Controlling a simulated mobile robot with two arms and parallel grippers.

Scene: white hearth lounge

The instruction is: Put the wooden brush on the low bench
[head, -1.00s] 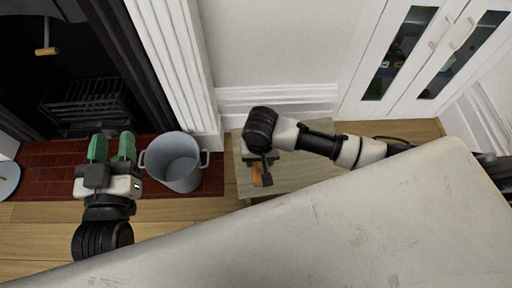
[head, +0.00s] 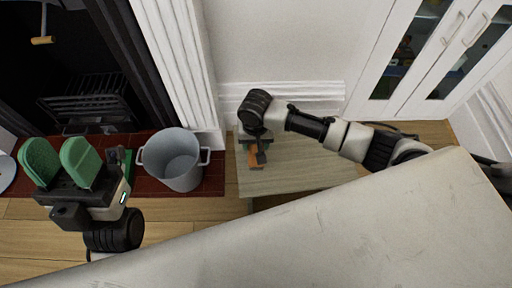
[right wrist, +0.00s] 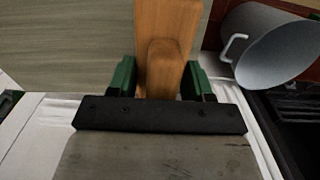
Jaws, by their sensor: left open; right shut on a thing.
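The wooden brush (head: 256,163) is an orange-brown wooden piece over the left end of the low bench (head: 305,178). My right gripper (head: 254,148) is shut on it from above, partly hidden by its own wrist. In the right wrist view the brush (right wrist: 165,22) lies between the two green fingers (right wrist: 160,80), with the pale bench top (right wrist: 65,40) behind it. Whether the brush touches the bench top I cannot tell. My left gripper (head: 62,162) is open and empty, with green pads spread, left of the bucket.
A grey bucket (head: 172,160) stands on the red brick hearth (head: 205,183) just left of the bench. A dark fireplace with a grate (head: 85,105) is at the left. White glass-door cabinets (head: 425,60) stand at the back right. The bench's right part is clear.

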